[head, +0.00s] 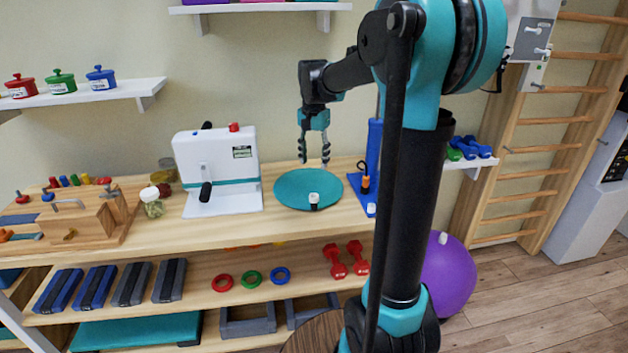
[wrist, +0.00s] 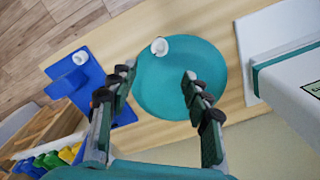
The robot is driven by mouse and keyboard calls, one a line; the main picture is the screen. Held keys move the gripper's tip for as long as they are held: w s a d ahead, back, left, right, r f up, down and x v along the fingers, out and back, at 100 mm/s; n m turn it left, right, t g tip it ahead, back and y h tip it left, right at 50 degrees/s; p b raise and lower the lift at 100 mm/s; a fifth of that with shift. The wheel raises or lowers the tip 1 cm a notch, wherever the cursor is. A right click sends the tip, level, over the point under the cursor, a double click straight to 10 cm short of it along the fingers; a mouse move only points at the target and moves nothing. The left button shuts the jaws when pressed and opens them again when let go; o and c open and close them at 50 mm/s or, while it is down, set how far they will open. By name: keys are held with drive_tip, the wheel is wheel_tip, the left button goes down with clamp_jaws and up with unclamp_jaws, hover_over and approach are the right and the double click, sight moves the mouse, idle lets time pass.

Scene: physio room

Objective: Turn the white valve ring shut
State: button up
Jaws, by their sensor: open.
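A teal round plate (head: 292,190) lies on the wooden bench; it also shows in the wrist view (wrist: 165,95). A small white-topped piece with a dark lower part (head: 313,198) stands at its front edge; in the wrist view a white round piece (wrist: 160,46) shows there. A blue stand (head: 375,140) is right of the plate. The wrist view shows a white round piece (wrist: 81,57) on the blue stand (wrist: 65,84). I cannot tell which white piece is the valve ring. My gripper (head: 314,158) is open and empty above the plate, fingers pointing down (wrist: 158,72).
A white machine (head: 216,165) with black handles stands left of the plate. Jars (head: 151,203) and a wooden block (head: 75,220) are further left. A black and orange tool (head: 365,180) is at the blue stand. Dumbbells (head: 470,148) lie on a shelf at the right.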

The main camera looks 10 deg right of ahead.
wheel_tip(320, 180, up, 3)
drive_tip(key=n, duration=1)
approach(314, 198)
drive_tip(key=f, duration=0.3)
drive_tip(key=w+f, duration=0.1)
drive_tip(key=f, duration=0.5)
drive_tip(key=shift+w+d, duration=0.1)
drive_tip(key=shift+w, duration=0.05)
clamp_jaws()
